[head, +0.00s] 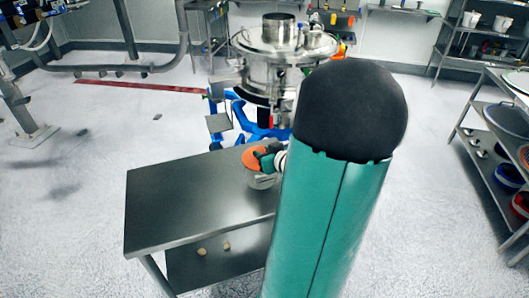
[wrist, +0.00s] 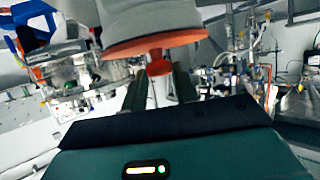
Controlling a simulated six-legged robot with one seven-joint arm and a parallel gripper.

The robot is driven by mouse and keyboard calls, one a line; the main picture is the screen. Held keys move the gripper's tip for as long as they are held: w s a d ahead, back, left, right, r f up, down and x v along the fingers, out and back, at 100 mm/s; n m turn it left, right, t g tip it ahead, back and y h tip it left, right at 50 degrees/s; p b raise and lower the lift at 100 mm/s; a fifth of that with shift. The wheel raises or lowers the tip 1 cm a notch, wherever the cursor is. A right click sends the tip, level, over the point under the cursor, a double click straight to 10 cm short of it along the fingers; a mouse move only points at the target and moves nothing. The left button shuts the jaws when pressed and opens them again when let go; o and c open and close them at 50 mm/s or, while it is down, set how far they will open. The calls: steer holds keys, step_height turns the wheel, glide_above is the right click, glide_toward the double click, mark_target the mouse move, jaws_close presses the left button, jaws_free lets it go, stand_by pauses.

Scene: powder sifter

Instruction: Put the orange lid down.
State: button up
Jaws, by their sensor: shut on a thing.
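My arm hides part of the table.
A steel sifter (head: 283,45) on a blue frame (head: 235,120) stands behind the table. Two small tan pieces (head: 202,251) lie on the lower shelf. A shelf rack (head: 490,150) with bowls is at the right. The table's left part is bare.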

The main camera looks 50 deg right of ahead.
steer(key=shift+f, duration=0.15)
steer(key=o, duration=0.9)
steer(key=shift+o, duration=0.2)
steer(key=shift+r, duration=0.3)
steer(key=v, duration=1.2)
